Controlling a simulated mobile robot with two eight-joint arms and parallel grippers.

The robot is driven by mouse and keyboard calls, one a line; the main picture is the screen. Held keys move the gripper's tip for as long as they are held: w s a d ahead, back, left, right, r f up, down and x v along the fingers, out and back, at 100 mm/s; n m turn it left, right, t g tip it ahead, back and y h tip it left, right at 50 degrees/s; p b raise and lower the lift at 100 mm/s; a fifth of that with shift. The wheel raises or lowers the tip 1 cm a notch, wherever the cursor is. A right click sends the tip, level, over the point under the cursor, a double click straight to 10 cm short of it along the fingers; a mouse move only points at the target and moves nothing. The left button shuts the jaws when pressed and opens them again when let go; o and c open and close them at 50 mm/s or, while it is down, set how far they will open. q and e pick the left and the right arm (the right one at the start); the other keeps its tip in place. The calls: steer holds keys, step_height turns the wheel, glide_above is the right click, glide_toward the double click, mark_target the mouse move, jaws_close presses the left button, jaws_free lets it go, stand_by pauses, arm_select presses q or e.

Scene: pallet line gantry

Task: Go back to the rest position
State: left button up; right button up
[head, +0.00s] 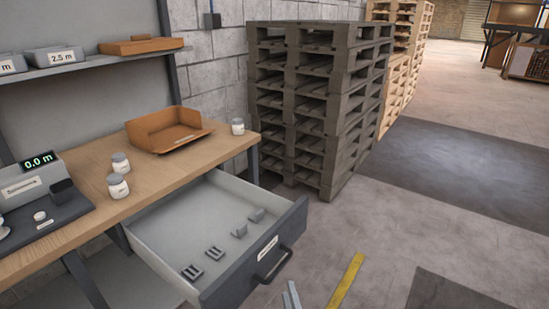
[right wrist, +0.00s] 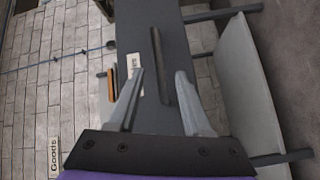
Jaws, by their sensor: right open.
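My right gripper (head: 291,297) shows at the bottom edge of the head view, in front of the open drawer (head: 290,228) and just below its dark handle (head: 273,268). In the right wrist view the two grey fingers (right wrist: 160,85) are spread apart with nothing held between them. The drawer front (right wrist: 195,100) with its handle (right wrist: 158,65) and white label (right wrist: 133,66) lies beyond the fingers. My left gripper is in neither view.
The drawer is pulled out under a wooden bench (head: 92,170) and holds several small grey parts. On the bench are an orange tray (head: 165,130), white jars and a display box (head: 32,180). Stacked grey pallets (head: 318,100) stand behind.

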steer(key=s+d+r+m+g+h, duration=0.1)
steer(key=s+d+m+g, duration=0.4)
steer(key=s, duration=0.5)
steer(key=s+d+m+g+h, duration=0.1)
steer(key=s+d+m+g, duration=0.4)
steer(key=s, duration=0.4)
steer(key=s+d+r+m+g+h, duration=0.1)
steer(key=s+d+m+g, duration=0.25)
steer(key=s+m, duration=0.5)
arm_select(q)
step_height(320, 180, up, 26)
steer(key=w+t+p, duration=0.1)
steer(key=p, duration=2.1)
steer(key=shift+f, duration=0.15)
arm_select(e)
step_height(320, 180, up, 25)
steer(key=n+t, duration=0.1)
steer(key=shift+w+a+n, duration=0.15)
steer(key=shift+n, duration=0.2)
